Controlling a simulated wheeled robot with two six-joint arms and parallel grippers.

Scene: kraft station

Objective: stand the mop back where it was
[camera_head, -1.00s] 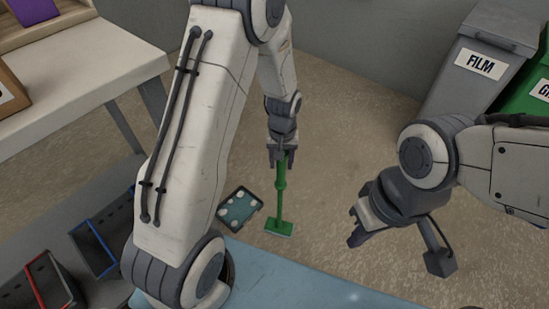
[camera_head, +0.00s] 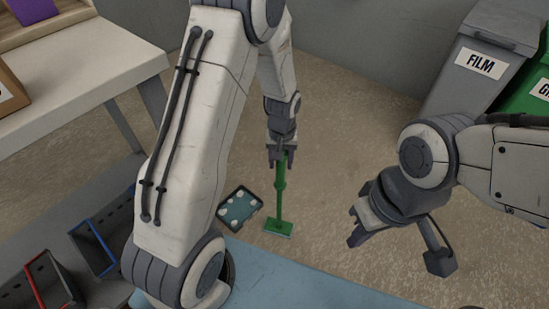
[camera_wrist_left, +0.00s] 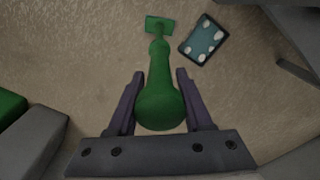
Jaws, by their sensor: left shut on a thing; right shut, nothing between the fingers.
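A green mop (camera_head: 280,190) stands near upright over the floor, its flat green head (camera_head: 278,227) at the bottom. My left gripper (camera_head: 281,155) is shut on the mop near the top of its handle. In the left wrist view the green handle (camera_wrist_left: 160,95) runs between the fingers of the gripper (camera_wrist_left: 160,95), with the mop head (camera_wrist_left: 160,25) beyond. Whether the head touches the floor is hard to tell. A dark-rimmed tray (camera_head: 239,207) with pale round spots lies on the floor left of the mop head. My right gripper (camera_head: 357,226) is shut and empty, well to the right of the mop.
A grey bin labelled FILM (camera_head: 478,70) and a green bin (camera_head: 533,90) stand at the right back. A white table (camera_head: 90,75) is at the left, with blue and red-edged crates (camera_head: 100,240) below. A light blue surface (camera_head: 290,280) lies in front. Floor between mop and bins is clear.

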